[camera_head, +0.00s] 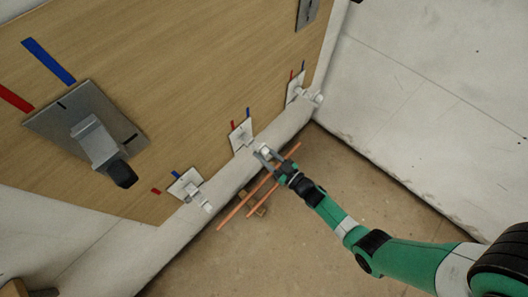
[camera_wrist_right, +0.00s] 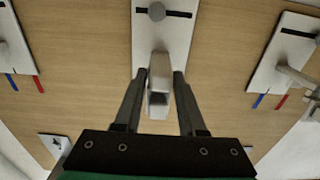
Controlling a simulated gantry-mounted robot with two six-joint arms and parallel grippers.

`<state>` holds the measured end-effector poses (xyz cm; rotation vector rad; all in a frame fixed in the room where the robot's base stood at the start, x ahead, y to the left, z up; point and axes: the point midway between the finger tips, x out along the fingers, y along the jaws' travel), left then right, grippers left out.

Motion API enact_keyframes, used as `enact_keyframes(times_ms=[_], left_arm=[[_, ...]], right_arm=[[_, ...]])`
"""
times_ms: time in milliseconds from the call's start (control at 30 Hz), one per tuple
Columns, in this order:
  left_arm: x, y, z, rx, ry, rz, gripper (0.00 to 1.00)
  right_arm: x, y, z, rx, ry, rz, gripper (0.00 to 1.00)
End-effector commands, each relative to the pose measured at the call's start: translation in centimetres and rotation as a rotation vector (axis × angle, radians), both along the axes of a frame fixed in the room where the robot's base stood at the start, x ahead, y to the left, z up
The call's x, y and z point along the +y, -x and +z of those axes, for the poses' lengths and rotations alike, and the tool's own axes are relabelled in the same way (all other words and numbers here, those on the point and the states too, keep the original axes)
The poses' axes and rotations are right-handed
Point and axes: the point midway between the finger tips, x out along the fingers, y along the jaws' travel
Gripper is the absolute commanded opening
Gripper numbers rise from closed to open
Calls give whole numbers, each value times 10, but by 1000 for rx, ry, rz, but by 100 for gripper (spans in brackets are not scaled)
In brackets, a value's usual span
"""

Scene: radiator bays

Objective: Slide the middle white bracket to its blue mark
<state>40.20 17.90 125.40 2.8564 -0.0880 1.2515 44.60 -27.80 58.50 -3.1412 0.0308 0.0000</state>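The middle white bracket (camera_head: 240,138) is on the wooden panel, between two similar white brackets. A red mark (camera_head: 232,125) and a blue mark (camera_head: 248,112) sit at its upper edge, red at the left corner and blue towards the right corner. In the right wrist view its white plate (camera_wrist_right: 180,38) has a dark slot with a round bolt, and its arm (camera_wrist_right: 159,75) sticks out towards me. My left gripper is out of view.
White brackets with red and blue marks stand to the lower left (camera_head: 184,186) and upper right (camera_head: 294,88). A large grey plate (camera_head: 60,120) with a protruding fitting is at left. Copper-coloured pipes (camera_head: 233,214) lie below my right gripper. A white wall (camera_head: 420,80) closes off the right.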

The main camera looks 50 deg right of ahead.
Motion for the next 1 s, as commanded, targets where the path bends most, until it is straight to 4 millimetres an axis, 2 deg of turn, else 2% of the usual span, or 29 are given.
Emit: enact_keyframes(times_ms=[33, 100, 1000], left_arm=[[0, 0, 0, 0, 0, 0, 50], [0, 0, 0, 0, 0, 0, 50], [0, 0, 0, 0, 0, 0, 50]], right_arm=[[0, 0, 0, 0, 0, 0, 8], [0, 0, 0, 0, 0, 0, 0], [0, 0, 0, 0, 1, 0, 0]])
